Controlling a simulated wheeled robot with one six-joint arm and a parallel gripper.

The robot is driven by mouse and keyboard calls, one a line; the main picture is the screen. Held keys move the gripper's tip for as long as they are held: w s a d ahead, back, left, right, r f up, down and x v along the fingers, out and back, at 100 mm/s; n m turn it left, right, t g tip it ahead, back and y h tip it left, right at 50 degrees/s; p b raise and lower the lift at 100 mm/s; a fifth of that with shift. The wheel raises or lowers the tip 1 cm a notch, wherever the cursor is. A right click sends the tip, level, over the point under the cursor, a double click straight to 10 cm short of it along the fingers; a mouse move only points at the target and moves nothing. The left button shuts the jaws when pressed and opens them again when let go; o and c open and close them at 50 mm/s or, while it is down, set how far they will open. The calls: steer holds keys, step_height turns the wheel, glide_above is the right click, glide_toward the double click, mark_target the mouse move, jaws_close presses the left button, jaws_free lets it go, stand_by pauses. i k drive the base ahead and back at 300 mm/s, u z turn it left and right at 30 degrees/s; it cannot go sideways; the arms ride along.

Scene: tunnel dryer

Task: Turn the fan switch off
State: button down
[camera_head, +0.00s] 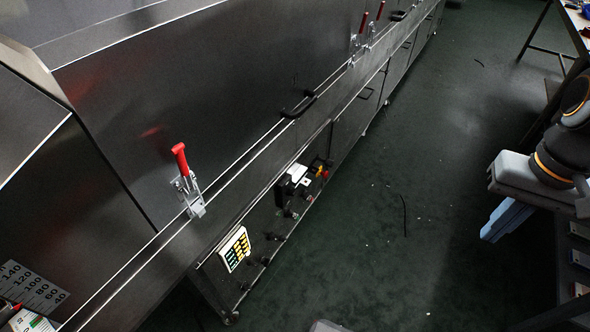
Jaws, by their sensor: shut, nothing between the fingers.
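The dryer's control panel (262,232) runs along the low front of the long dark metal machine, in the middle of the head view. It carries several small black knobs or switches (278,237) between a keypad and a red-and-yellow button. They are too small and dark for me to tell which is the fan switch or how it is set. My gripper (492,234) is at the right of the view, with blue fingers pointing down and left. The fingers are shut and empty, well apart from the panel, across the open floor.
A keypad with coloured keys (235,249) and a red-and-yellow button (322,172) sit on the panel. A red-handled clamp (184,178) and a black handle (299,106) stick out above it. A workbench (574,22) stands at the right. The dark green floor (410,150) between is mostly clear.

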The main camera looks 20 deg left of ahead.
mark_target(266, 262)
steer(key=u, duration=1)
